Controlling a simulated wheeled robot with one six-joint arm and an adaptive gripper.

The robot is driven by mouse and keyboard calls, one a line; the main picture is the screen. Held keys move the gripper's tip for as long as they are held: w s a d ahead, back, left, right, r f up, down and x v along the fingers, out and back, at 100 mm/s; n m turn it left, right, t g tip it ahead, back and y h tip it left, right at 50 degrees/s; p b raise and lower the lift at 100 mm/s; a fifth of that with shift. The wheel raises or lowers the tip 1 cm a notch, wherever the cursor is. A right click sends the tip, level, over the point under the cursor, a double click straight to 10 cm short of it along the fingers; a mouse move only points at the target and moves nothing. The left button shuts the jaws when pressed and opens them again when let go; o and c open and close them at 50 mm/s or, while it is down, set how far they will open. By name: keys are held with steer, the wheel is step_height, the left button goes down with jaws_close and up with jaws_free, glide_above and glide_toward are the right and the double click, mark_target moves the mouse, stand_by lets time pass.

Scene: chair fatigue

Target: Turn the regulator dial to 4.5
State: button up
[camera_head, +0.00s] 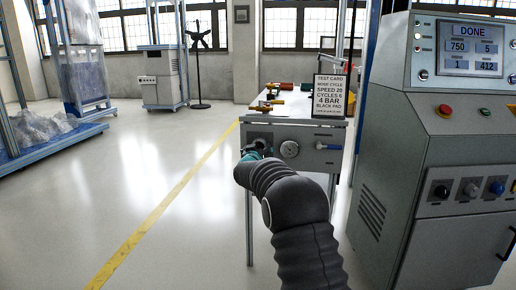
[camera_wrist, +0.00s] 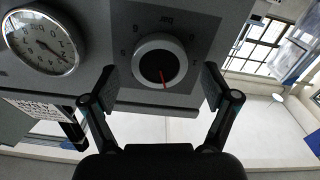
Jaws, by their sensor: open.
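The regulator dial (camera_wrist: 159,62) is a round knob with a pale rim, a dark face and a red pointer line. It sits in the upper middle of the wrist view, where the panel lettering is upside down. The red line points to the bottom of the picture, slightly right. My gripper (camera_wrist: 160,83) is open, with one finger on each side of the dial; I cannot tell whether either finger touches it. In the head view, my gripper (camera_head: 251,154) is at the left of the bench's front panel, and my arm hides much of that spot.
A pressure gauge (camera_wrist: 42,42) is beside the dial; it also shows in the head view (camera_head: 290,149). A blue-handled valve (camera_head: 328,146) is further right. A test card (camera_head: 329,97) reading 4 BAR stands on the bench. A console (camera_head: 430,180) showing DONE stands at right.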

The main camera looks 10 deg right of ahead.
steer(key=shift+w+d, duration=0.15)
steer(key=shift+w, duration=0.3)
steer(key=c, duration=1.2)
steer(key=shift+o, duration=0.2)
steer(key=shift+m, duration=0.3)
